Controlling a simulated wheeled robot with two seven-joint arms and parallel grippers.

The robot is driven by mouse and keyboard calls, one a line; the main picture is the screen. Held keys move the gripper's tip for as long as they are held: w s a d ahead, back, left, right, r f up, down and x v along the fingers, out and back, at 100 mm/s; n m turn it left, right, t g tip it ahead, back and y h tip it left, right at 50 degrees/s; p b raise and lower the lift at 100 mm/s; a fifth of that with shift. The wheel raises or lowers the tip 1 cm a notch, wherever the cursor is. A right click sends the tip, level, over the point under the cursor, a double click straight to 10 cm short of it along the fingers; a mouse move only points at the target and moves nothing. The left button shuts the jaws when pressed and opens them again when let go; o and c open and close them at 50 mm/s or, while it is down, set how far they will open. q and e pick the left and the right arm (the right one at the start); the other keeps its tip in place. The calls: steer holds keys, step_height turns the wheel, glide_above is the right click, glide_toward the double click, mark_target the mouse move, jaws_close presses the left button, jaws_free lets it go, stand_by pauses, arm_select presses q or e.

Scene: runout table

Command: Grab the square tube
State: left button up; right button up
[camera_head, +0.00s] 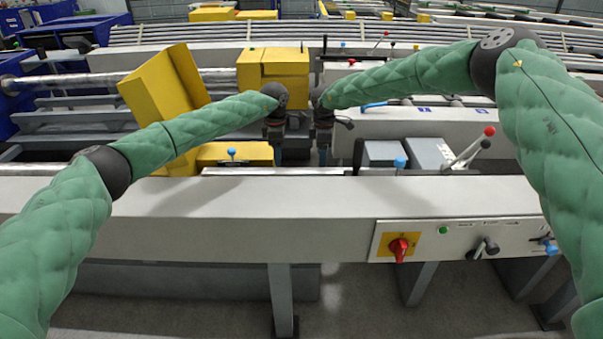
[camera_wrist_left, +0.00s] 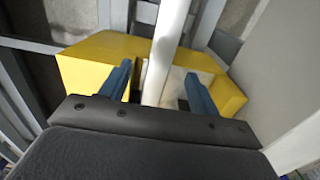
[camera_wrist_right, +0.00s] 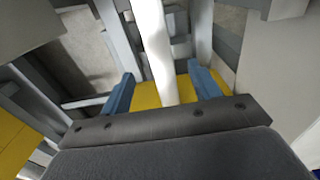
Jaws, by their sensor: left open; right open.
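The square tube shows as a long pale bar between the open fingers of my left gripper (camera_wrist_left: 160,88), where I see the tube (camera_wrist_left: 172,35). It also runs between the open fingers of my right gripper (camera_wrist_right: 162,90), where the tube (camera_wrist_right: 152,35) shows again. Neither gripper is closed on it; gaps show beside the tube. In the head view my left gripper (camera_head: 276,150) and right gripper (camera_head: 323,150) point down close together behind the front beam. The arms and machine parts hide most of the tube there, and I cannot tell how deep it sits between the fingers.
A long grey beam (camera_head: 190,215) crosses the front, with a control panel (camera_head: 470,240) and red switch (camera_head: 399,249). A tilted yellow guard (camera_head: 158,95) stands left of the grippers, and a yellow box (camera_head: 285,68) stands behind them. Levers with red knobs (camera_head: 489,131) stand at the right.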

mark_target(322, 170)
arm_select(q)
steer(key=shift+s+a+f, duration=0.15)
steer(key=shift+f, duration=0.35)
arm_select(e)
steer(key=shift+w+d, duration=0.1)
steer(key=shift+d, duration=0.25)
steer(key=shift+f, duration=0.15)
arm_select(q)
steer(key=shift+f, duration=3.85)
arm_select(e)
steer(key=shift+f, duration=3.8)
arm_select(q)
jaws_close()
arm_select(e)
jaws_close()
arm_select(q)
steer(key=shift+r, duration=0.1)
arm_select(e)
steer(key=shift+r, duration=0.1)
